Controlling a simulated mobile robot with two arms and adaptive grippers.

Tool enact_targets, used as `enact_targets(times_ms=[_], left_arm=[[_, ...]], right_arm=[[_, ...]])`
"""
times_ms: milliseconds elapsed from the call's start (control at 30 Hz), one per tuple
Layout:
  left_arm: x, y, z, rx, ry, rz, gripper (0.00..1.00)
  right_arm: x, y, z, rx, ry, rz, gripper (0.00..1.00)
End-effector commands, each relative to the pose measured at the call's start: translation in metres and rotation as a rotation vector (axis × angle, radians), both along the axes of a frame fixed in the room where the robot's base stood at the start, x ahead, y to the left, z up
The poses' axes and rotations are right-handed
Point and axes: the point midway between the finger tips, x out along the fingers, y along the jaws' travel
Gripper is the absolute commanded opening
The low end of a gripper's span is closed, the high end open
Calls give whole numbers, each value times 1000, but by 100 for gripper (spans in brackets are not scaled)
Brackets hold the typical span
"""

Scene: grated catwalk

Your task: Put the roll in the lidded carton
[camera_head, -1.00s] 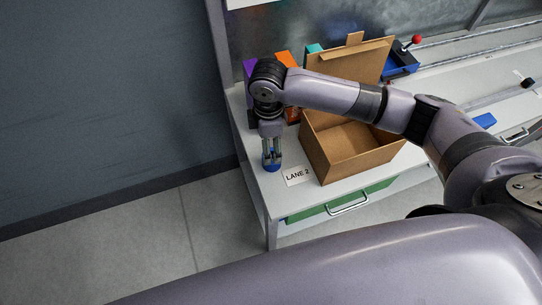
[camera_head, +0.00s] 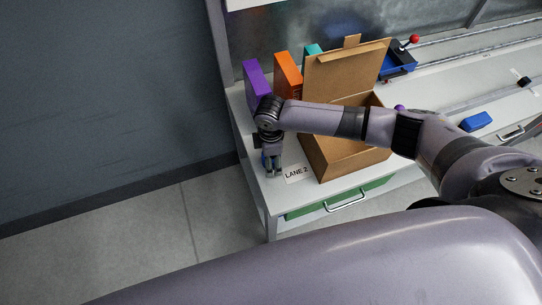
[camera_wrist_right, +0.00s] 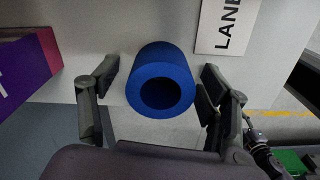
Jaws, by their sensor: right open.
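The blue roll (camera_wrist_right: 158,64) stands on the table; in the right wrist view its dark hole faces the camera. My right gripper (camera_head: 272,173) is open, pointing down at the table's left end. In the right wrist view its fingers (camera_wrist_right: 150,100) are on either side of the roll, with a gap on the left and the right finger very near it. In the head view the gripper mostly hides the roll. The cardboard carton (camera_head: 340,160) stands to the right with its lid (camera_head: 345,72) raised; the visible part of its inside is empty. My left gripper is out of view.
A "LANE 2" label (camera_head: 296,173) lies between the roll and carton. Purple (camera_head: 256,82) and orange (camera_head: 287,75) boxes stand behind. A blue block (camera_head: 476,122) and a red-knobbed lever (camera_head: 413,41) are to the right. The table's front edge is close to the roll.

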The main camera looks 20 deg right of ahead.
Motion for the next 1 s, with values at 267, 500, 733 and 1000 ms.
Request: enact_targets(times_ms=[267, 500, 733, 1000], left_arm=[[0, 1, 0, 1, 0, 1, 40], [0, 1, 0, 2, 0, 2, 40], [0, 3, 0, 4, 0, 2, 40], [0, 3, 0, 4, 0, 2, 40]], right_arm=[[0, 0, 0, -1, 1, 0, 57], [0, 0, 0, -1, 1, 0, 41], [0, 0, 0, -1, 0, 0, 25], [0, 0, 1, 0, 0, 0, 13]])
